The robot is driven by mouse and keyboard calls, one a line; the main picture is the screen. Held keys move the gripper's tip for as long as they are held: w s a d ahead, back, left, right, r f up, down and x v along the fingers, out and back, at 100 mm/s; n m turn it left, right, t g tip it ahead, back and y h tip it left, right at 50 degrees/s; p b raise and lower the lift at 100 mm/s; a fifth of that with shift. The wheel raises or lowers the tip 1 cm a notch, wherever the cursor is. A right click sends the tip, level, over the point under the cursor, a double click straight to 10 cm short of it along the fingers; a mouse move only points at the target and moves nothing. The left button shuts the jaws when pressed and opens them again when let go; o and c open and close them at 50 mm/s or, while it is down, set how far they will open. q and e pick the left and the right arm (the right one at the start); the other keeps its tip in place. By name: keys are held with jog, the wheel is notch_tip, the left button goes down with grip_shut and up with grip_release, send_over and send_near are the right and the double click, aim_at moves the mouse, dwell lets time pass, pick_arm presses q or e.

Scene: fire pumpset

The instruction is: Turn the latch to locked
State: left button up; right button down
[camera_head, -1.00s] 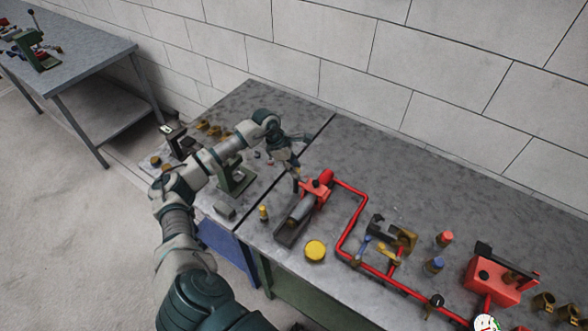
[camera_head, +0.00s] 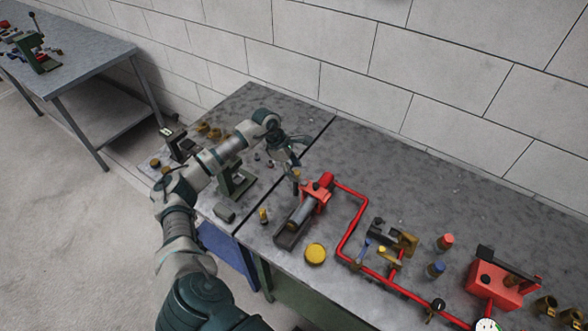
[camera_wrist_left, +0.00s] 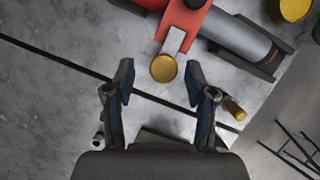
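The latch appears to be a short grey bar with a round brass knob (camera_wrist_left: 164,68) on its end, jutting from the red pump block (camera_wrist_left: 184,18) in the left wrist view. In the head view the red block (camera_head: 316,190) sits by the seam of the bench, with the latch small and partly hidden near my gripper. My left gripper (camera_head: 294,165) is above and behind the block. In the wrist view its two fingers (camera_wrist_left: 160,80) are apart, with the knob showing between the tips and nothing held. Contact cannot be told. My right gripper is not in view.
A grey cylinder (camera_wrist_left: 245,38) lies beside the red block. A yellow round cap (camera_head: 315,253) and red pipe (camera_head: 348,240) are on the bench. A green stand (camera_head: 236,184) is under my left arm. The back of the bench (camera_head: 430,165) is clear.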

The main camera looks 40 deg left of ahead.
pick_arm(q)
jog(key=shift+a+r, duration=0.1)
jog(key=shift+r, duration=0.05)
jog(key=v, duration=1.1)
jog(key=shift+a+r, duration=0.2)
